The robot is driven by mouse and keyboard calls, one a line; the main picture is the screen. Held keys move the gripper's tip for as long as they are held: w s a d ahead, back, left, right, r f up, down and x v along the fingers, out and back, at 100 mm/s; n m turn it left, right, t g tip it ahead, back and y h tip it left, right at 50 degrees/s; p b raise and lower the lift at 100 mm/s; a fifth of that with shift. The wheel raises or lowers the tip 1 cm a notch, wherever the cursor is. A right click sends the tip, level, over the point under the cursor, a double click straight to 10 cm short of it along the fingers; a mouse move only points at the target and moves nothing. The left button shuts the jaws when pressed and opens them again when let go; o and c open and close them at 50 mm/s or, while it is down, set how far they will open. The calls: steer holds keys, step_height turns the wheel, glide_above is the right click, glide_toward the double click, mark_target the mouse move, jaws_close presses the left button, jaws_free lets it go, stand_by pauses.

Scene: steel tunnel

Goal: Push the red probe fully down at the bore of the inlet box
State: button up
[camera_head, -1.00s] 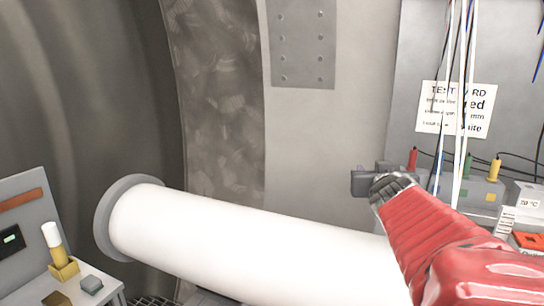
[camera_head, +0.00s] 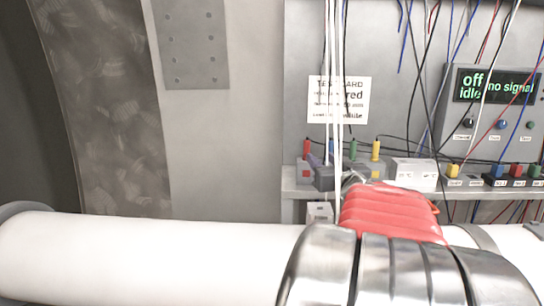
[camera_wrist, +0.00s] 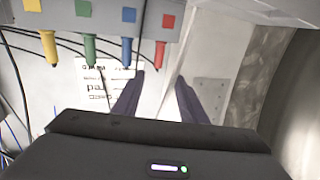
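The red probe (camera_head: 307,149) stands upright at the left end of a row of coloured probes on a grey box (camera_head: 305,173) on the rear shelf. In the wrist view the red probe (camera_wrist: 160,54) shows beyond my fingers, below a red square on the box (camera_wrist: 110,18). My gripper (camera_wrist: 158,92) has its two dark fingers apart, with nothing seen between them. In the head view my gripper (camera_head: 322,178) is a dark shape in front of the box, partly hidden by white cables. I cannot read an inlet label, and the bore is not visible.
White cables (camera_head: 333,80) hang before the test card (camera_head: 352,103). A large white pipe (camera_head: 150,255) crosses the foreground. A display (camera_head: 495,86) reads "off", "idle", "no signal".

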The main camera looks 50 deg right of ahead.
mark_target(308, 146)
steer(key=shift+w, duration=0.1)
steer(key=x, duration=0.8)
steer(key=shift+w+d, duration=0.15)
steer(key=shift+d, duration=0.05)
steer(key=shift+x, duration=2.65)
steer(key=shift+d, duration=0.1)
steer(key=shift+c, duration=0.3)
jaws_close()
